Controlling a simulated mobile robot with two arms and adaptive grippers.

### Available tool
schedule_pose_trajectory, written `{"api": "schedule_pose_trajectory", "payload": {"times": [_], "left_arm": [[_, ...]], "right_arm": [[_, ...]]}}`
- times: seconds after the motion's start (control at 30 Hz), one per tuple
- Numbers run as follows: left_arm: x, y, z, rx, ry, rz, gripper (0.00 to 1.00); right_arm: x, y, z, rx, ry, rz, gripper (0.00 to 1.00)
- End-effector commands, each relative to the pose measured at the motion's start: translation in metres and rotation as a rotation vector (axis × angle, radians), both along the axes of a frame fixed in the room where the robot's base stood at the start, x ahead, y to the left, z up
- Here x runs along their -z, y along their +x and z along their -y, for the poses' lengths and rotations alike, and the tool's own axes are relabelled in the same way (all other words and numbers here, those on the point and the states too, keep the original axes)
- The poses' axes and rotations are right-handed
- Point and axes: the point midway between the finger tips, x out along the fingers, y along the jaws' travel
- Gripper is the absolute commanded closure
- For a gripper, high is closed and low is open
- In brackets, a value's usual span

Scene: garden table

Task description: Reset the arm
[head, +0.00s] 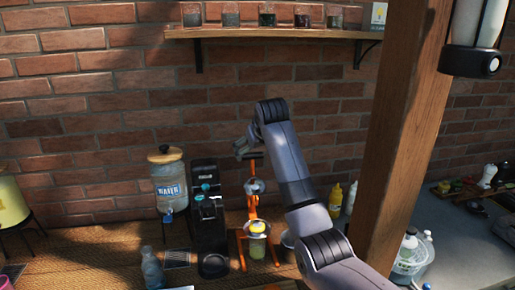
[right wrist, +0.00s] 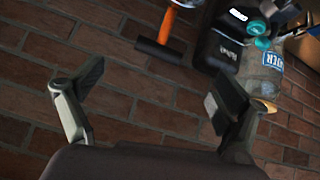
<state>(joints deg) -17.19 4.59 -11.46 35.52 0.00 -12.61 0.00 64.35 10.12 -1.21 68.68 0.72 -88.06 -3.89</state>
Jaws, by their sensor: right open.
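My right arm (head: 292,170) reaches up from the lower right in the head view. My right gripper (head: 243,148) is at the top of the orange juicer (head: 251,205), near its lever. In the right wrist view the two fingers of my right gripper (right wrist: 155,95) are spread wide with nothing between them, and brick wall lies behind. The orange lever end (right wrist: 160,50) shows past the fingers, apart from them in that picture. My left gripper is not in view.
A black machine (head: 209,220) and a water dispenser (head: 168,185) stand left of the juicer. A wooden post (head: 405,130) rises right of my arm. A shelf with jars (head: 268,33) hangs above. Yellow and white bottles (head: 336,198) stand behind my arm.

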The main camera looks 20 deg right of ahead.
Motion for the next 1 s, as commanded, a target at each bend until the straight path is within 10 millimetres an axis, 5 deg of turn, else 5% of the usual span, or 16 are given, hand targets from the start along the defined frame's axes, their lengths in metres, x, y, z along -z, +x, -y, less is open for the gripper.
{"api": "schedule_pose_trajectory", "payload": {"times": [0.67, 0.77, 1.0], "left_arm": [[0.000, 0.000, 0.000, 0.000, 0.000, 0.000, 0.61], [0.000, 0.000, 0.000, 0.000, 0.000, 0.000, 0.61], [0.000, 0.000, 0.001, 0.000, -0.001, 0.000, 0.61]], "right_arm": [[0.006, -0.006, -0.002, -0.002, -0.002, -0.009, 0.08], [0.037, -0.015, -0.007, -0.009, -0.011, -0.032, 0.08], [0.159, -0.077, -0.032, -0.051, -0.037, -0.127, 0.08]]}}
